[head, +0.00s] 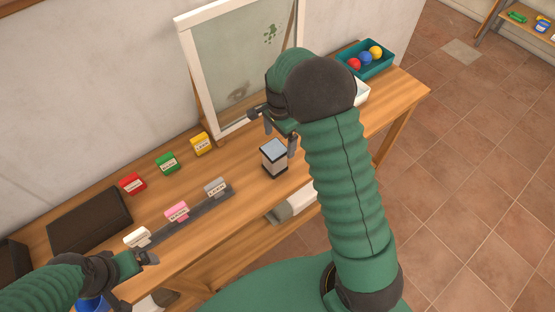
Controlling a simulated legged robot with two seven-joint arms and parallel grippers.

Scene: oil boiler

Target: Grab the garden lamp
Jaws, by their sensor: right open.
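The likely garden lamp is a small box-shaped object (273,157) with a dark frame, pale sides and a light grey-blue top. It stands upright on the wooden table, near its front edge. My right gripper (273,129) is open, with its fingers just above and behind the lamp's top. One finger overlaps the lamp's upper right side in the picture; I cannot tell whether they touch. My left gripper (134,280) is at the lower left, near a white labelled block (138,237), away from the lamp. Its jaw opening is unclear.
A white-framed panel (188,75) stands behind the lamp. Red (132,184), green (167,163) and yellow (201,144) blocks lie to the left. A dark rail (196,208) bears labelled blocks. A teal tray (376,71) holds coloured balls. Bare tabletop surrounds the lamp's left side.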

